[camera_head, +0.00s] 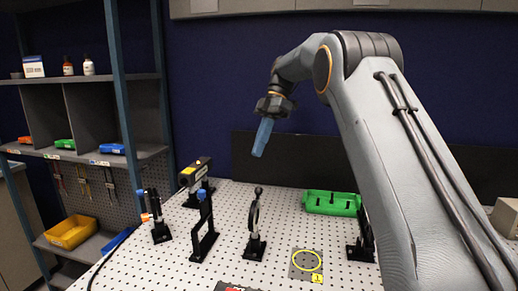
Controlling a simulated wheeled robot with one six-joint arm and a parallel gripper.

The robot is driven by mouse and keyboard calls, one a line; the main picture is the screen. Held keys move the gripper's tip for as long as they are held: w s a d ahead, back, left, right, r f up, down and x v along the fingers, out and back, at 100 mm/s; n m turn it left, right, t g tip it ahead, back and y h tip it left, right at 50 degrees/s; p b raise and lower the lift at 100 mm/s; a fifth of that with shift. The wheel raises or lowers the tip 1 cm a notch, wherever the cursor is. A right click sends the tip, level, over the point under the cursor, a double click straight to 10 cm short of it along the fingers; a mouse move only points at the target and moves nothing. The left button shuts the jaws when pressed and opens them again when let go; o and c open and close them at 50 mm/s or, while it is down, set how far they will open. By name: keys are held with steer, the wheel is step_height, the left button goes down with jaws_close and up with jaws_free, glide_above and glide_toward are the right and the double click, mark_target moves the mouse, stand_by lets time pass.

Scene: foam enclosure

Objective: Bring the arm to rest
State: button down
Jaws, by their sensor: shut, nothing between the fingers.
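My gripper (262,137) is at the end of my grey arm (380,125), which comes in from the right and bends over the table. Its blue fingers are shut with nothing between them. They point downward, slightly to the left, in the air above the back of the perforated table (225,271). The fingers touch nothing that I can see.
A green tray (331,203) sits behind a plate with a yellow ring (307,261). A shelf unit (122,90) with bins stands left. A dark panel (300,160) stands behind the table.

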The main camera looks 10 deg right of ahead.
steer(key=s+d+f+m+t+h, duration=0.1)
steer(key=s+d+f+m, duration=0.2)
steer(key=s+f+m, duration=0.4)
steer(key=s+d+f+m+t+h, duration=0.2)
steer(key=s+d+f+m, duration=0.2)
steer(key=s+f+m, duration=0.4)
steer(key=s+d+f+m+t+h, duration=0.1)
steer(key=s+f+m, duration=0.6)
steer(key=s, duration=1)
steer(key=shift+d+f+m+t+h, duration=0.2)
steer(key=shift+d+f+t, duration=0.1)
steer(key=shift+d, duration=0.35)
steer(key=shift+d+f+m+t+h, duration=0.1)
steer(key=shift+d+f+m+t, duration=0.15)
steer(key=shift+d, duration=0.4)
